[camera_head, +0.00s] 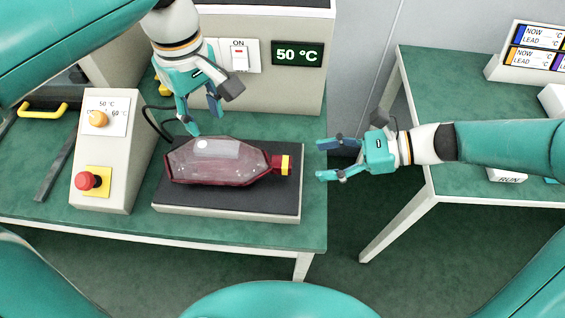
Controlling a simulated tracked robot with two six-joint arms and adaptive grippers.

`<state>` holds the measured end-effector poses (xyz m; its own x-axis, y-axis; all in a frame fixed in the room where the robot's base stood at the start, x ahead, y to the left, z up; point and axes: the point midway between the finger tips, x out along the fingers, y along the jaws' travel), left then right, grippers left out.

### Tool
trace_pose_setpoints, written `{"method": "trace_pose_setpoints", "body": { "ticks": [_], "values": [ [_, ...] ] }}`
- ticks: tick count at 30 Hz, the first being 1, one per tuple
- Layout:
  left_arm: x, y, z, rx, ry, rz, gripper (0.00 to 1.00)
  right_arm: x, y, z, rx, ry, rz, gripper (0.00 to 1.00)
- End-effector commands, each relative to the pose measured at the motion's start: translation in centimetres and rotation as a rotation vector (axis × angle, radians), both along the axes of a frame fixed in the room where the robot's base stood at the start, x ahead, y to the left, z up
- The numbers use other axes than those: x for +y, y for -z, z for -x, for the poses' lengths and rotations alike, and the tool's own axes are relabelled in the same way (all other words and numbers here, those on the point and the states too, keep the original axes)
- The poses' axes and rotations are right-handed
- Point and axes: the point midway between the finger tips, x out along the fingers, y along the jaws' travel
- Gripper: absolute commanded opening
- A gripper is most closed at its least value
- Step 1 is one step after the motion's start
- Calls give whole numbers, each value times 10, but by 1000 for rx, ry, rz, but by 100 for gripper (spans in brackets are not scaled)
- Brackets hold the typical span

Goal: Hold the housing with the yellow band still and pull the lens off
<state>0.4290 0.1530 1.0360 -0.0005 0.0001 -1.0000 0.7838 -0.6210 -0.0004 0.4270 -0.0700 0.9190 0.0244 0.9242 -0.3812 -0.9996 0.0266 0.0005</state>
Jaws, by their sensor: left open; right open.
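The tail lamp lies on a black-topped pad (235,208) on the left table. Its dark red lens (222,172) is a long pointed body with a pale patch on top. The housing shows a yellow band (285,165) at the lamp's right end. The lens and housing look joined; the seam between them is not clear. My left gripper (207,127) is open, above and just behind the lamp's left half, pointing down. I cannot tell whether it touches the lens. My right gripper (322,160) is open and empty, to the right of the yellow band and apart from it, fingers pointing left.
A control box (105,150) with an orange knob (97,118) and a red button (88,181) stands left of the pad. Behind is a grey machine with a 50 °C display (297,54). A gap separates the left table from the right table (480,165), which holds label displays (538,48).

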Motion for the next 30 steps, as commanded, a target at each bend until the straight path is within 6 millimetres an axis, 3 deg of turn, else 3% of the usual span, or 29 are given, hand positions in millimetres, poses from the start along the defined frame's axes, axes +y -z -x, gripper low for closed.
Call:
{"method": "trace_pose_setpoints", "body": {
  "ticks": [9, 15, 29, 30],
  "values": [
    [0, 0, 0, 0, 0, 0, 42, 59, 25, 0, 3, -5, 1, 62],
    [0, 0, 0, 0, -1, 0, 42, 82, 34, -1, 1, -5, 1, 62],
    [1, 0, 0, 0, -2, 0, 42, 92, 38, -2, 0, -2, 2, 62],
    [1, 0, 0, 0, -2, 0, 42, 92, 38, -2, 0, -2, 2, 56]
  ]
}}
